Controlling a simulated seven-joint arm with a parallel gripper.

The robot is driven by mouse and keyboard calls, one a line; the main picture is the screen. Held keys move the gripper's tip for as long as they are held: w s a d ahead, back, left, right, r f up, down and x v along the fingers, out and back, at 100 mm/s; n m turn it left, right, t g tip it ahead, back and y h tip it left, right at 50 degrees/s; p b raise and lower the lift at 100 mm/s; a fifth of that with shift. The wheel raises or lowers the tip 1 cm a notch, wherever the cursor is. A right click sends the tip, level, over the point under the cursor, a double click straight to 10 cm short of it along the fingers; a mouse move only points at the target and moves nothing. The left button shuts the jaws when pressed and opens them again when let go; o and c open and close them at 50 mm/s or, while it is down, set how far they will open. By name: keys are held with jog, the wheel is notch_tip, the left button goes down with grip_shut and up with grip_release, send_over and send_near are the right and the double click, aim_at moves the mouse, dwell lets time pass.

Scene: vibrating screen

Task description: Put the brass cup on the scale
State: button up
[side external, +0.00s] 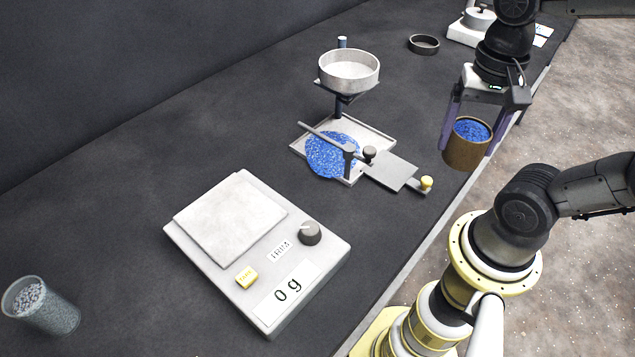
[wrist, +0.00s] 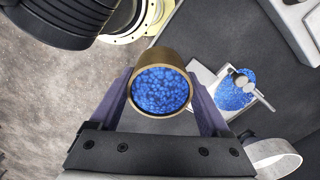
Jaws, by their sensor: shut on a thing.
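The brass cup (side external: 466,152) is filled with blue granules and is held upright between the fingers of my gripper (side external: 483,125), near the table's front edge on the right in the side external view. In the wrist view the cup (wrist: 161,82) sits between both purple fingers of my gripper (wrist: 166,105). The scale (side external: 262,250) stands at the lower left in the side external view. Its flat pan (side external: 230,217) is empty and its display reads 0 g.
Between cup and scale stands a sieve device with a white bowl (side external: 348,72), a tray (side external: 380,132) and a blue granule pile (side external: 333,155). A glass of grey granules (side external: 41,306) stands at the lower left. A dark ring (side external: 424,44) lies at the back.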

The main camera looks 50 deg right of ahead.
jog(key=w+a+r+n, duration=0.1)
jog(key=w+r+n, duration=0.1)
jog(key=w+r, duration=0.35)
jog(key=n, duration=0.7)
send_over(229, 215)
jog(key=f, duration=0.7)
jog(key=s+f, duration=0.1)
jog(key=f, duration=0.2)
jog(key=shift+d+f, duration=0.15)
jog(key=shift+d, duration=0.15)
jog(key=shift+w+a+f, duration=0.15)
jog(key=shift+w+f, duration=0.1)
jog(key=shift+f, duration=0.1)
jog(key=shift+w+a+f, duration=0.1)
jog(key=shift+w+f, duration=0.05)
jog(key=shift+f, duration=0.8)
jog(key=shift+w+a+f, duration=0.1)
jog(key=shift+f, duration=0.8)
jog(key=shift+f, duration=0.1)
